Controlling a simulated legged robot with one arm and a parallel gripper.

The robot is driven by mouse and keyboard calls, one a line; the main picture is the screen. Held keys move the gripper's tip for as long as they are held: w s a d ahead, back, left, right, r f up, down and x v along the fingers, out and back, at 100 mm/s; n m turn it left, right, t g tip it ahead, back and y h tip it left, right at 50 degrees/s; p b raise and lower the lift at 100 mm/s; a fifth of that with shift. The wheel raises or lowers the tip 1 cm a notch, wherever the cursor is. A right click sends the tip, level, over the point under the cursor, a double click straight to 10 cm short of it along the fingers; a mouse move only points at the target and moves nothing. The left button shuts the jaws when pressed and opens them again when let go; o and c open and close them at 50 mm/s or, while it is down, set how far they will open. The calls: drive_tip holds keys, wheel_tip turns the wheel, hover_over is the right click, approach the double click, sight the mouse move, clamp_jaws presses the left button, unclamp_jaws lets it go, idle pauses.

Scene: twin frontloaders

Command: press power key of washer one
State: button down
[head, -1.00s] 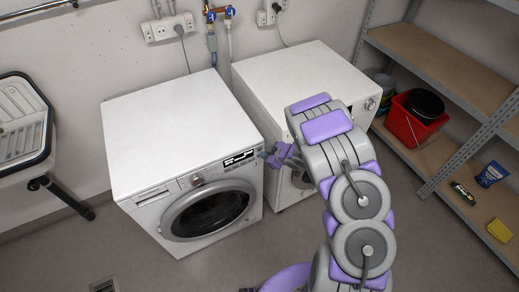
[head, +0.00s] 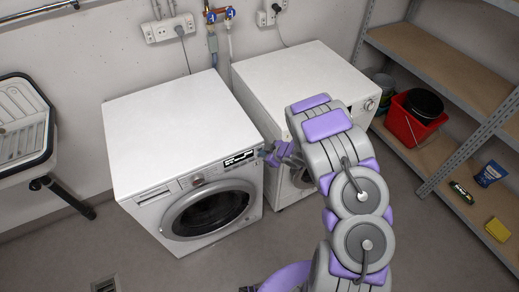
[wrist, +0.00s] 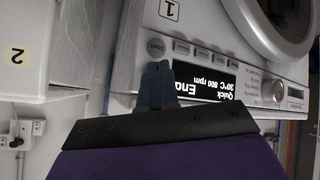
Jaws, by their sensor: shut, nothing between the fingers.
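Washer one (head: 165,125) is the white frontloader on the left in the head view. In the wrist view, turned upside down, its panel (wrist: 146,20) carries a "1" label. Its lit display (wrist: 205,83) reads "Quick 30°C 800 rpm". A round key that seems marked "Start" (wrist: 156,47) lies beside a row of flat keys (wrist: 203,53). I cannot make out which key is the power key. My gripper (wrist: 157,68) is shut and empty, its tips close to the round key. I cannot tell if they touch. In the head view my gripper (head: 266,153) is at the panel's right end.
A shelf rack (head: 440,72) with a red bucket (head: 406,122) is at the right, a sink (head: 22,115) at the left.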

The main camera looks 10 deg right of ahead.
idle(0.3)
drive_tip(key=shift+s+d, duration=0.2)
drive_tip(key=shift+s, duration=0.3)
drive_tip(key=s+d+b, duration=0.1)
drive_tip(key=s+d, duration=0.1)
drive_tip(key=s, duration=0.3)
drive_tip(key=shift+s, duration=0.4)
idle(0.4)
drive_tip(key=shift+s, duration=0.45)
drive_tip(key=s+d+b, duration=0.1)
drive_tip(key=s+d, duration=0.1)
drive_tip(key=s, duration=0.5)
drive_tip(key=shift+s+d, duration=0.35)
idle(3.0)
drive_tip(key=shift+s+d+p, duration=0.2)
drive_tip(key=shift+s+p, duration=0.4)
drive_tip(key=shift+p, duration=0.05)
drive_tip(key=shift+s+d+p, duration=0.15)
drive_tip(key=shift+s+p, duration=0.4)
drive_tip(key=shift+p, duration=0.05)
